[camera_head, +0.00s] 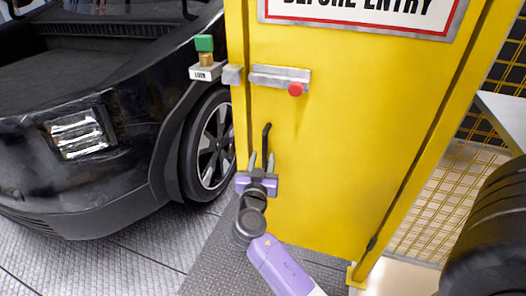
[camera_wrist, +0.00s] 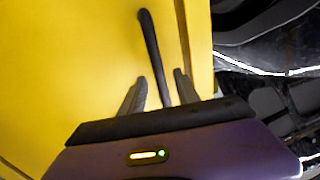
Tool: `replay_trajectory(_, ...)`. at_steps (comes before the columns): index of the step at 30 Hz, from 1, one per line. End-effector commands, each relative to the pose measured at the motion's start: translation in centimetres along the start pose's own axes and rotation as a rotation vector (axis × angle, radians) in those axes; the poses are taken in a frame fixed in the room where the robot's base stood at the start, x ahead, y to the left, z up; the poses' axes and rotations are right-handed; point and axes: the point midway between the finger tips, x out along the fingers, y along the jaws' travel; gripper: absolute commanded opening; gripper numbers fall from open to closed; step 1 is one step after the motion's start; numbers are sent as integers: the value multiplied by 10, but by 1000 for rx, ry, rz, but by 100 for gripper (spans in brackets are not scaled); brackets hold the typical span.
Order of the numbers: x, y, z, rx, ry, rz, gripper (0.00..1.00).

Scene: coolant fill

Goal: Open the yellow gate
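The yellow gate (camera_head: 340,150) fills the middle of the head view and stands upright and looks shut. A black bar handle (camera_head: 266,139) is mounted near its left edge. The handle also shows in the wrist view (camera_wrist: 152,45). My gripper (camera_head: 262,158) is at the lower part of the handle. In the wrist view my gripper (camera_wrist: 160,84) is open, with one finger on each side of the handle and gaps between. A grey slide bolt (camera_head: 270,75) with a red knob (camera_head: 295,89) sits above the handle and appears to reach the grey bracket (camera_head: 232,75) on the left post.
A black car (camera_head: 110,130) stands close on the left. A green and brass piece (camera_head: 204,50) on a small labelled block is beside the bracket. A white and red sign (camera_head: 360,15) is on the gate. Yellow mesh (camera_head: 440,195) and a grey surface (camera_head: 505,115) lie to the right.

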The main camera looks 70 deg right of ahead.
Motion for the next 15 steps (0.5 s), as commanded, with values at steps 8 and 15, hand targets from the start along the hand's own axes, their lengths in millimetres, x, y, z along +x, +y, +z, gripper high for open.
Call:
replay_trajectory(8,36,0,-1,0,0,0,38)
replay_trajectory(15,44,0,0,-1,-1,-2,38)
